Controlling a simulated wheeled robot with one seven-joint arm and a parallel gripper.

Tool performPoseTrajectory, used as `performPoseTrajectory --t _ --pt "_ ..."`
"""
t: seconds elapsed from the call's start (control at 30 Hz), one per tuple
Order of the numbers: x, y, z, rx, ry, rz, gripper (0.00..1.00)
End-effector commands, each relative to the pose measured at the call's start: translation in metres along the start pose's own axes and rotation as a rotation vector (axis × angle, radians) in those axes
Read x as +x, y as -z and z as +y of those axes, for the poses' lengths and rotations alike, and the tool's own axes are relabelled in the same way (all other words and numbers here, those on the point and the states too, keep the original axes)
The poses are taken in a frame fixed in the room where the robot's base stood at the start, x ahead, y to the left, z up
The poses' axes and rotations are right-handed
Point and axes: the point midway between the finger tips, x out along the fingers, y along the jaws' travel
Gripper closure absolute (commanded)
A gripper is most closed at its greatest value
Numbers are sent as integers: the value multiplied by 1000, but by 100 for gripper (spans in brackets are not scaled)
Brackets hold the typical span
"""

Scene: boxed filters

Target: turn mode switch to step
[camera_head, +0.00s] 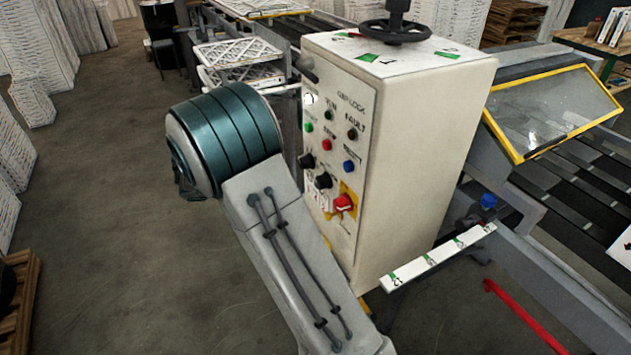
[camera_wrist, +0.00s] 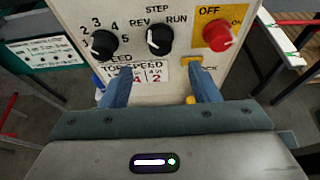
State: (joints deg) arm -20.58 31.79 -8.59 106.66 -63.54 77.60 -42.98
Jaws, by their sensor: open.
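The mode switch (camera_wrist: 158,40) is a black knob on the beige control panel, with REV, STEP and RUN printed around its top. Its pale pointer mark appears on the left side, toward REV, though it is small. The switch also shows in the head view (camera_head: 323,180), on the cabinet's front face. My gripper (camera_wrist: 160,80) is open, with its two blue fingers apart and nothing between them. The fingers sit below the knob in the wrist view, and I see no contact with it. In the head view I cannot make out the gripper.
The black speed knob (camera_wrist: 103,43) lies left of the mode switch, and the red OFF/ON switch (camera_wrist: 217,37) lies right. Several buttons and lamps sit higher on the panel, including a blue button (camera_head: 348,166). A handwheel (camera_head: 394,30) tops the cabinet (camera_head: 430,130).

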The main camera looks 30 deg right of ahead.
Motion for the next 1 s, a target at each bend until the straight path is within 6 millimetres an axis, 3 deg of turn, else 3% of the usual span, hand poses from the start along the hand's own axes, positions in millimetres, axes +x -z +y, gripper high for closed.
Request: performPoseTrajectory --t 0.2,0.4,0.6,0.87,0.9,1.0 --pt "49 -1 -1 -2 5 0 44" --pt "81 0 -1 -1 3 2 44" --pt "95 0 -1 1 1 2 44" --pt "97 1 -1 1 0 3 44" --pt "97 1 -1 1 0 3 47" --pt "96 1 -1 1 0 3 75"
